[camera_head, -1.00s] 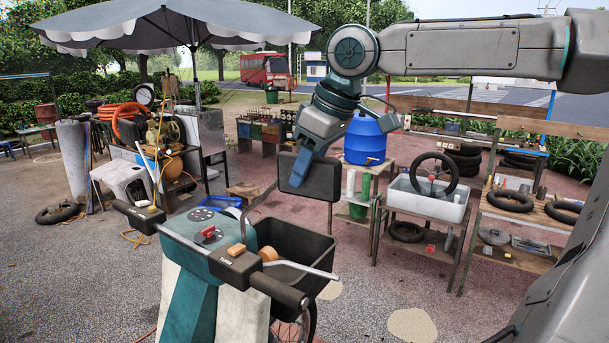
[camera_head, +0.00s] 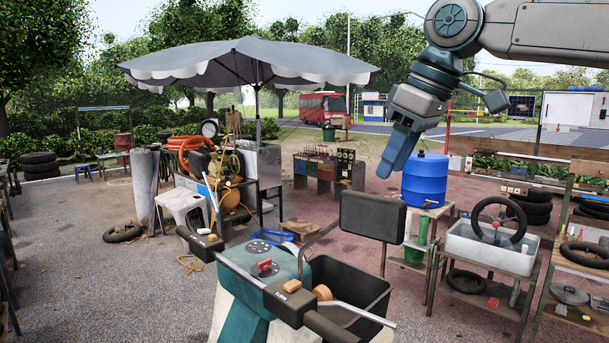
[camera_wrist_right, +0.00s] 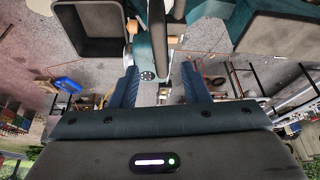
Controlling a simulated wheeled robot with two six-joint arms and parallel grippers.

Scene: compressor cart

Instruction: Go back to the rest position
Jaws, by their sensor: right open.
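My right gripper (camera_head: 388,168) hangs from the raised right arm at the upper right of the head view. Its blue fingers point down, above and near the scooter's black mirror (camera_head: 372,216), with a gap to it. In the right wrist view the two blue fingers (camera_wrist_right: 156,84) stand apart with nothing held between them. The mirror shows edge-on (camera_wrist_right: 157,40) beyond the gap between the fingers. The teal scooter (camera_head: 262,262) stands at the front with its handlebar and black basket (camera_head: 345,290). My left gripper is in neither view.
A grey umbrella (camera_head: 240,65) shades a cart with a compressor and orange hose (camera_head: 195,150). A blue barrel (camera_head: 424,180), a grey wash tub (camera_head: 490,248) with a tyre, and wooden benches stand at right. The paved ground at left is mostly clear.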

